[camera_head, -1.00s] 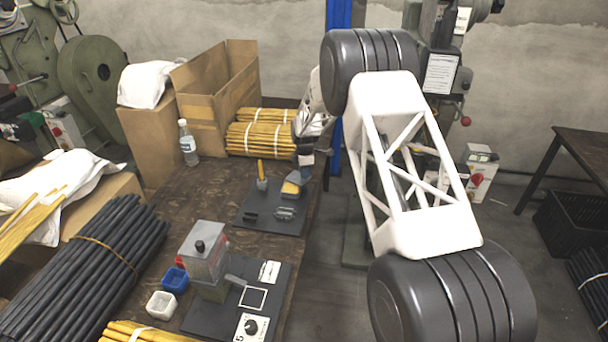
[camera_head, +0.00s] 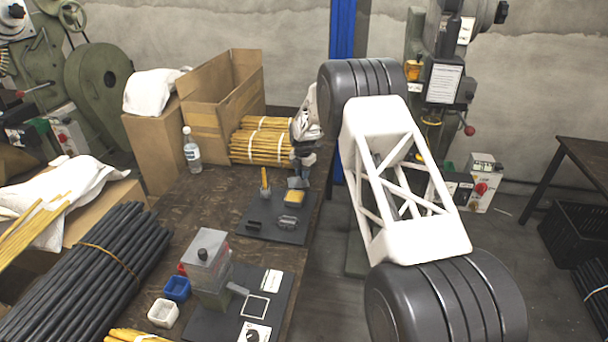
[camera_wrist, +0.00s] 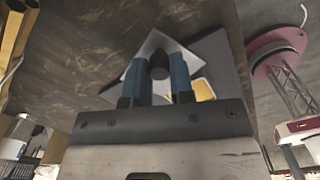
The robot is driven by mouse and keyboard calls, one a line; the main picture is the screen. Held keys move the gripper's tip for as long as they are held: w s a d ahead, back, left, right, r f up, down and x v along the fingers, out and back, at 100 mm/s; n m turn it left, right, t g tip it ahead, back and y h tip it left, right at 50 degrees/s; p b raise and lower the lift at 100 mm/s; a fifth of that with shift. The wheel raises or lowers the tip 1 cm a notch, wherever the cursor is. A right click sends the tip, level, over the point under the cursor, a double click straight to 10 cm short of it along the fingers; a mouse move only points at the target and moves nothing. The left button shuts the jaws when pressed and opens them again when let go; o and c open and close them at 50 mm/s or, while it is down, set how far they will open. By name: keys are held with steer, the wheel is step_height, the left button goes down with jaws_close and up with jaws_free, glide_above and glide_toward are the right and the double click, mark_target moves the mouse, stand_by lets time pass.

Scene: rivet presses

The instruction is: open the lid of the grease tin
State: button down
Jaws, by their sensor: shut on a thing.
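The item I take for the grease tin (camera_head: 293,197) is small, grey and yellow, on a dark mat near the bench's right edge in the head view. My gripper (camera_head: 298,181) is right at its far side there. In the wrist view my gripper (camera_wrist: 158,80) has its two blue fingers closed on a dark round knob (camera_wrist: 159,64). A pale grey angular plate (camera_wrist: 150,45), seemingly the lid, lies around the knob. A yellow patch (camera_wrist: 204,90) shows right of the right finger. I cannot tell whether the lid is raised; the fingers hide part of it.
The dark mat (camera_head: 260,232) also carries an upright yellow-handled tool (camera_head: 265,184) and small dark parts. A grey press (camera_head: 208,262) stands nearer, beside blue (camera_head: 177,288) and white (camera_head: 163,313) cups. Bundled yellow rods (camera_head: 262,146) lie behind.

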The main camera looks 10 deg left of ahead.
stand_by(0.4)
steer(key=c, duration=1)
jaws_free()
steer(key=shift+r, duration=0.15)
steer(key=shift+r, duration=3.8)
steer(key=shift+r, duration=0.1)
